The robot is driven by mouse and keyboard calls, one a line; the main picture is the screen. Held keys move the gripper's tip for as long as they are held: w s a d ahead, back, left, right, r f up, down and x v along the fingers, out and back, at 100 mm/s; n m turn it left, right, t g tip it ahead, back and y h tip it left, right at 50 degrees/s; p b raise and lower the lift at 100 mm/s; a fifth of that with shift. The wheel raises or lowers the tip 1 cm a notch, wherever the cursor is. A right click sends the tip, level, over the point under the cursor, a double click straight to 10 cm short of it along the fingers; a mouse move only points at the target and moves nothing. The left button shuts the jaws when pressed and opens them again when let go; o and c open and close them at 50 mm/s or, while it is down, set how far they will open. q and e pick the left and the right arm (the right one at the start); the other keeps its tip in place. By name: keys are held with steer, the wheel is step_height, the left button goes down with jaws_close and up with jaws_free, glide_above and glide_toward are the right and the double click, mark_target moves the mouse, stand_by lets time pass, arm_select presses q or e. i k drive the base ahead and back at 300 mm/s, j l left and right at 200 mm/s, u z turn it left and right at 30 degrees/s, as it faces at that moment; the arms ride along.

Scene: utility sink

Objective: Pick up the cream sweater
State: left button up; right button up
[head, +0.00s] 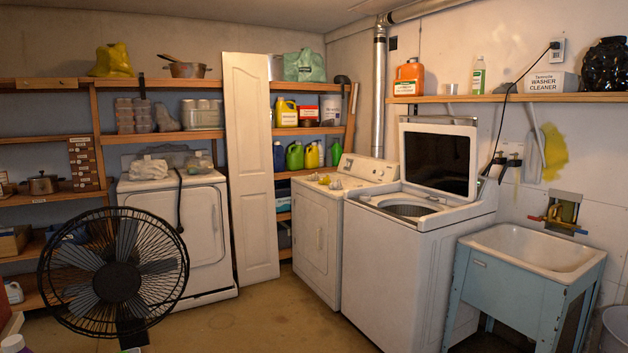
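A pale, cream-white folded cloth (148,169) lies on top of the white dryer (172,215) at the back left. It looks like a garment, but I cannot tell for sure that it is the cream sweater. Neither of my grippers shows in the head view.
A large black fan (115,278) stands in front of the back-left dryer. A white door panel (250,170) leans beside it. An open-lidded washer (400,255) and a blue utility sink (530,262) stand at the right. The middle floor (270,318) is clear.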

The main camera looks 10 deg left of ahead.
mark_target(314, 177)
steer(key=z, duration=0.3)
steer(key=i+l+u, duration=0.1)
steer(key=l, duration=0.25)
steer(key=i+l+u, duration=0.1)
steer(key=i+l, duration=0.15)
steer(key=i+l+u, duration=0.1)
steer(key=l, duration=0.35)
steer(key=i+l+u, duration=0.1)
steer(key=l, duration=0.25)
steer(key=i+u, duration=0.3)
steer(key=i, duration=0.2)
steer(key=i+l+u, duration=0.1)
steer(key=i+u, duration=0.2)
steer(key=i, duration=0.2)
steer(key=i+l+u, duration=0.3)
steer(key=i, duration=0.8)
steer(key=i+z, duration=0.1)
steer(key=i, duration=0.55)
steer(key=i+j, duration=0.15)
steer(key=i, duration=0.5)
steer(key=i+z, duration=0.1)
steer(key=i, duration=0.55)
steer(key=i+j+z, duration=0.1)
steer(key=i, duration=0.5)
steer(key=j, duration=0.1)
